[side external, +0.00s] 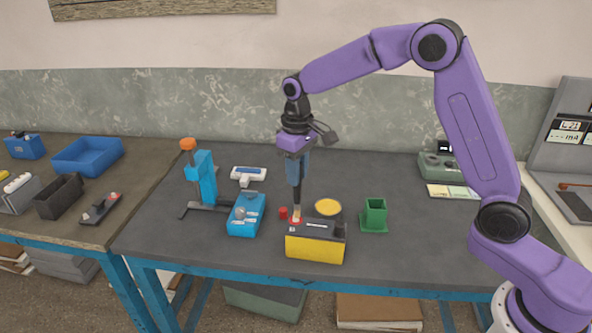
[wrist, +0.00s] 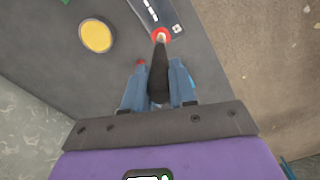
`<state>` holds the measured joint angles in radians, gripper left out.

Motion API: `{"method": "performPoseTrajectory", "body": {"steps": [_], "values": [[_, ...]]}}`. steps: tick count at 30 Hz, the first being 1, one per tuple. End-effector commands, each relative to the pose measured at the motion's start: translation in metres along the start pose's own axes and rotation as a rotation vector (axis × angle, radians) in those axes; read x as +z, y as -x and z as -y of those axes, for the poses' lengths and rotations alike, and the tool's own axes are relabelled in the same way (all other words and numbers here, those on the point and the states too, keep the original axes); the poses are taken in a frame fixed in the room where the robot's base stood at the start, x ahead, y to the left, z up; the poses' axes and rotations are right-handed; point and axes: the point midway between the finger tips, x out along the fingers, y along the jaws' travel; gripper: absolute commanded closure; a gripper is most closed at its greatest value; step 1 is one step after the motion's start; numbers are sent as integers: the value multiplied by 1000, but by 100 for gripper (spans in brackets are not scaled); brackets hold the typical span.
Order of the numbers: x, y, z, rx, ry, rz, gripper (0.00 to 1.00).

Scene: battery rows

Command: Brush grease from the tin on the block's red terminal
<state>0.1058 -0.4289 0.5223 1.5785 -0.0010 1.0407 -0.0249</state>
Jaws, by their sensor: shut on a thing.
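The block (side external: 315,247) is yellow with a dark top and stands near the front of the bench; part of its top shows in the wrist view (wrist: 150,10). Its red terminal (side external: 291,221) is a red ring on the top's left end. My gripper (side external: 297,180) is upright above that end, its blue fingers shut on a dark-handled brush (wrist: 158,80). The brush's pale tip (side external: 297,213) points down at the terminal and appears to meet it (wrist: 161,35); exact contact is hard to tell. The open tin (side external: 327,207) of yellow grease stands behind the block, apart from the brush.
A small red cap (side external: 283,212) lies left of the brush. A green holder (side external: 375,216) stands right of the block. A blue box (side external: 246,215) and a blue stand (side external: 203,178) are on the left.

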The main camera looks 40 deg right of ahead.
Motion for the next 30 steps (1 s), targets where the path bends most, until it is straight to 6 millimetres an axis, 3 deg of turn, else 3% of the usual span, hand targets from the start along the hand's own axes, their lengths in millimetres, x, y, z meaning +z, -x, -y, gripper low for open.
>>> {"method": "performPoseTrajectory", "body": {"steps": [30], "values": [[-8,0,3,0,0,0,100]]}}
